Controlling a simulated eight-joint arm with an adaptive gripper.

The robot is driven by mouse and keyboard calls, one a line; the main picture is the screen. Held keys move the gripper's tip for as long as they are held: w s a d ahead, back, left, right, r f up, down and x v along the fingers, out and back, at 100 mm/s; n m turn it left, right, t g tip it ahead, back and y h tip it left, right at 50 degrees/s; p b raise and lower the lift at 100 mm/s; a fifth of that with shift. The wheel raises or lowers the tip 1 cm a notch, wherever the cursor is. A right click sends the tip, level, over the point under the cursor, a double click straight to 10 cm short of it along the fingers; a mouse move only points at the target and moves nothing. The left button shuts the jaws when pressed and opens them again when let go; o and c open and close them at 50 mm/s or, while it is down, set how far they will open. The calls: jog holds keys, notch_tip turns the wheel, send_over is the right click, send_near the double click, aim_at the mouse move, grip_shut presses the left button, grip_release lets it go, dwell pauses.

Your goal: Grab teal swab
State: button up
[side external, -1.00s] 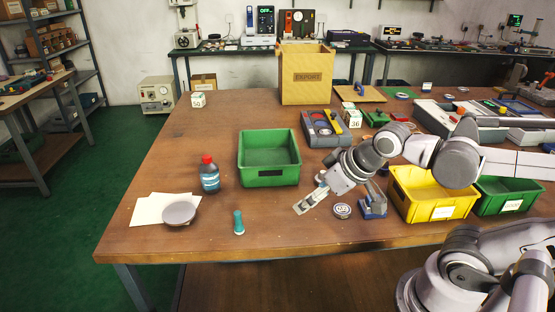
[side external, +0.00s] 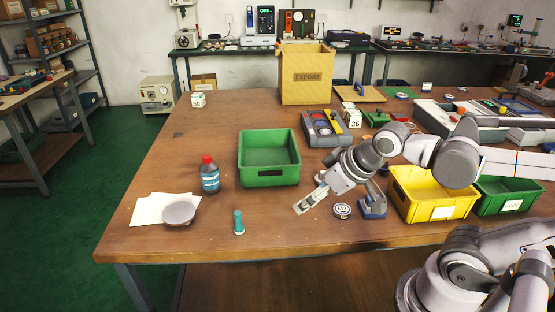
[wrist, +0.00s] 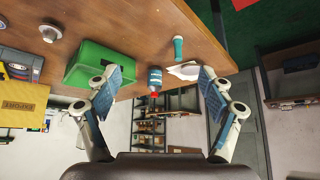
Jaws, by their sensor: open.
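The teal swab (side external: 238,222) stands upright near the front edge of the wooden table, left of centre in the side view. It also shows in the wrist view (wrist: 178,48), at the upper middle beyond my fingers. My gripper (side external: 306,203) is to the right of the swab in the side view, clear of it, with nothing between its fingers. In the wrist view my two fingers (wrist: 160,90) are spread wide apart.
A green bin (side external: 268,177) stands behind the swab. A bottle with a red cap (side external: 209,174) and a grey dish (side external: 179,214) on paper are to its left. A round tin (side external: 342,210), a blue block (side external: 373,206) and a yellow bin (side external: 410,208) are to my gripper's right.

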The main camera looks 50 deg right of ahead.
jog(key=c, duration=0.7)
jog(key=m+g+h, duration=0.3)
jog(key=m+g, duration=0.1)
jog(key=m, duration=0.3)
send_near(238, 214)
jog(key=shift+t, duration=0.3)
jog(key=shift+x, duration=5.3)
